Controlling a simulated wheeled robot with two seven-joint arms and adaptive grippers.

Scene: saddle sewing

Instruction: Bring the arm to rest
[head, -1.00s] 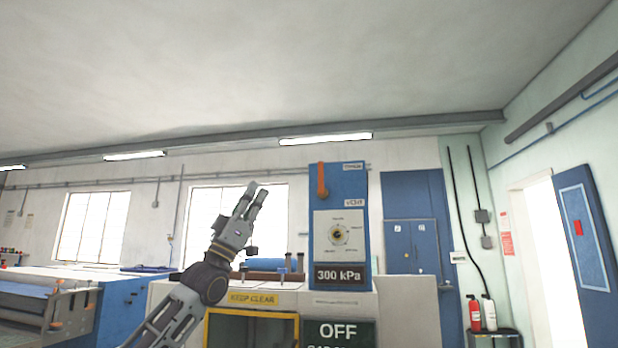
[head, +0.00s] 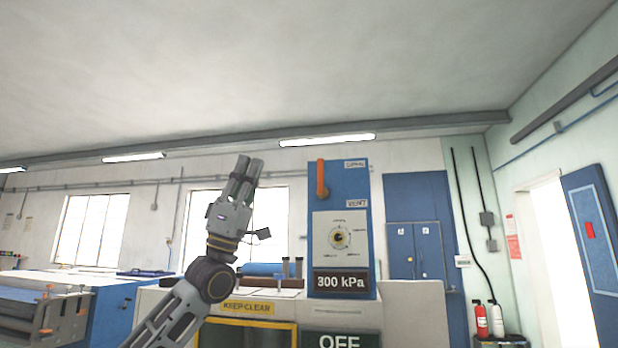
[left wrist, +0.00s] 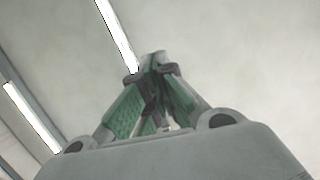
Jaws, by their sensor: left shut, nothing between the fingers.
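My left arm rises from the bottom of the head view, left of centre. My left gripper (head: 248,164) points up and is shut and empty, in front of the window and wall and left of the blue control panel. In the left wrist view the gripper's fingertips (left wrist: 153,58) meet, with the ceiling behind them and nothing held. My right gripper is not in view.
The blue control panel (head: 356,180) has an orange lever (head: 322,180), a dial (head: 339,237) and a "300 kPa" display (head: 341,282). A blue roller machine (head: 110,300) stands at left. Fire extinguishers (head: 489,319) stand at right by an open door (head: 590,232). Space above the gripper is clear.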

